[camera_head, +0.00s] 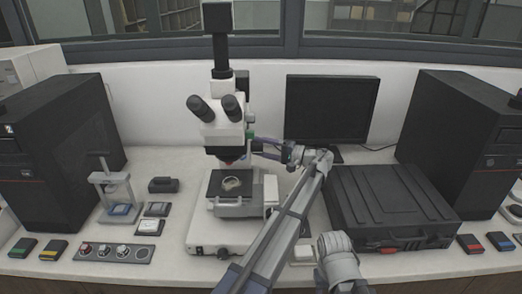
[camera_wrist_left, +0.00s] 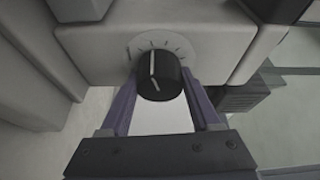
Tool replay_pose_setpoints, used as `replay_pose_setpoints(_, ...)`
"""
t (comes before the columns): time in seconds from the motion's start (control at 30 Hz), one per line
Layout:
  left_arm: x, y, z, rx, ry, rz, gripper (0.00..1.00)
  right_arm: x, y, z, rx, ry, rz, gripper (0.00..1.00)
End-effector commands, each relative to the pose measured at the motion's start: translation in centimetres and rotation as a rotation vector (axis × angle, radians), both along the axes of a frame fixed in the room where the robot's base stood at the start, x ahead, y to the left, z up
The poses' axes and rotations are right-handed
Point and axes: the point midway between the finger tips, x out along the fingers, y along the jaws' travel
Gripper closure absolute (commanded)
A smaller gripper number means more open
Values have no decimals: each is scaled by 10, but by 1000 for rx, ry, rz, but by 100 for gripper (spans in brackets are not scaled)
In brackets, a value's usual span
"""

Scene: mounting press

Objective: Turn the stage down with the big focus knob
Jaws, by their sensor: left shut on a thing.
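The white microscope (camera_head: 228,130) stands on the bench with its black stage (camera_head: 215,187) low in front, carrying a small round pale piece (camera_head: 232,184). My left gripper (camera_head: 257,148) reaches in from the right, at the side of the microscope above the stage. In the left wrist view, a black knob (camera_wrist_left: 158,76) with a white pointer line sits on a pale housing with tick marks around it. The purple fingers of my left gripper (camera_wrist_left: 158,92) lie on either side of the knob, shut on it. The knob cannot be made out in the head view. My right gripper is not seen.
A black case (camera_head: 385,205) lies to the right, below a dark monitor (camera_head: 331,108). A small press (camera_head: 113,190) and a strip of dials (camera_head: 110,252) are on the left. Black cabinets (camera_head: 55,145) flank the bench. My forearm crosses the front middle.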

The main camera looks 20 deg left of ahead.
Motion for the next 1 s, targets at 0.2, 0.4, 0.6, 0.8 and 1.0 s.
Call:
replay_pose_setpoints(0.2,-2,0,-2,0,-24,3,92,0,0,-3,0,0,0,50)
replay_pose_setpoints(0.4,-2,0,-2,1,-26,4,92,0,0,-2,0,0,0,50)
replay_pose_setpoints(0.6,-2,0,-2,0,-25,4,33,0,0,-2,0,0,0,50)
replay_pose_setpoints(0.8,-1,0,-1,3,-25,2,11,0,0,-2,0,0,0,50)
replay_pose_setpoints(1.0,-1,0,-1,5,-25,1,6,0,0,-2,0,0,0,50)
